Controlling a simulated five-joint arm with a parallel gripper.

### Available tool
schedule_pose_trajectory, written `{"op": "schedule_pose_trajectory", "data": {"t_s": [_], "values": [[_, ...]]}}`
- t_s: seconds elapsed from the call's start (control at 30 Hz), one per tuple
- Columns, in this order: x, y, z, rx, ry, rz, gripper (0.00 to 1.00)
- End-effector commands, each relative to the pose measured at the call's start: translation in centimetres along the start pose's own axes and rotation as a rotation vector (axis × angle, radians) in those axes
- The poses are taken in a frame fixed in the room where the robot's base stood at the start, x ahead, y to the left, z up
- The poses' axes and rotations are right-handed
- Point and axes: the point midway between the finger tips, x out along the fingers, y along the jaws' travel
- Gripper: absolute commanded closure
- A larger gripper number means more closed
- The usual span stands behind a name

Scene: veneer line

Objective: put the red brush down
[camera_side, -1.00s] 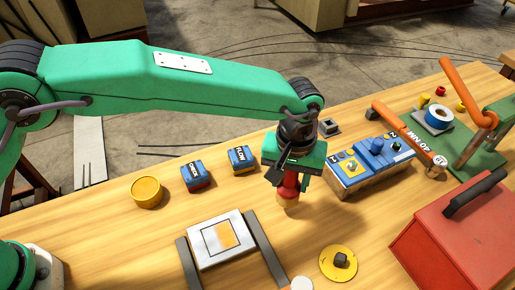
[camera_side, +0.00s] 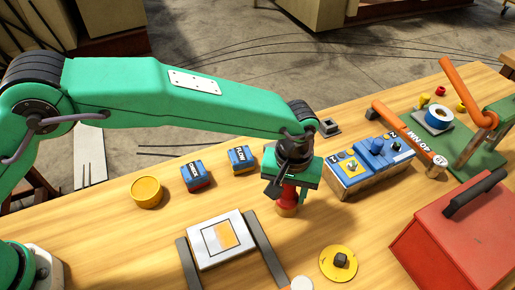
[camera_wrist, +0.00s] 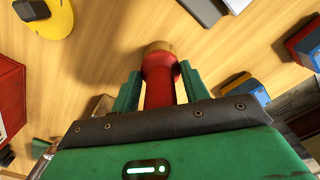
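The red brush (camera_side: 288,195) is upright below my gripper (camera_side: 289,183) in the side view, with its tan end down close to the bench top. I cannot tell whether that end touches the wood. In the wrist view the red brush (camera_wrist: 159,82) stands between the two green fingers of my gripper (camera_wrist: 160,88). The fingers press against both sides of it, so my gripper is shut on it. The upper part of the brush is hidden by the gripper body.
A blue control box (camera_side: 371,167) stands close to the right. Two small blue blocks (camera_side: 197,177) and (camera_side: 241,159) and a yellow round tin (camera_side: 147,191) are to the left. A white plate (camera_side: 208,251), a yellow disc (camera_side: 338,264) and a red toolbox (camera_side: 450,240) lie nearer the front.

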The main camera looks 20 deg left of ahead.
Motion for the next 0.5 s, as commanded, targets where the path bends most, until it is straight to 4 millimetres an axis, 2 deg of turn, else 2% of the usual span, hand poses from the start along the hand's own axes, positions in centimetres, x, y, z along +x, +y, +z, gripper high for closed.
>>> {"op": "schedule_pose_trajectory", "data": {"t_s": [0.03, 0.1, 0.5], "values": [[0.02, -0.01, 0.01, 0.000, 0.000, 0.000, 0.45], [0.02, -0.01, 0.01, 0.000, 0.000, 0.000, 0.35], [-0.30, 0.01, -0.01, 0.000, 0.000, 0.001, 0.35]]}}
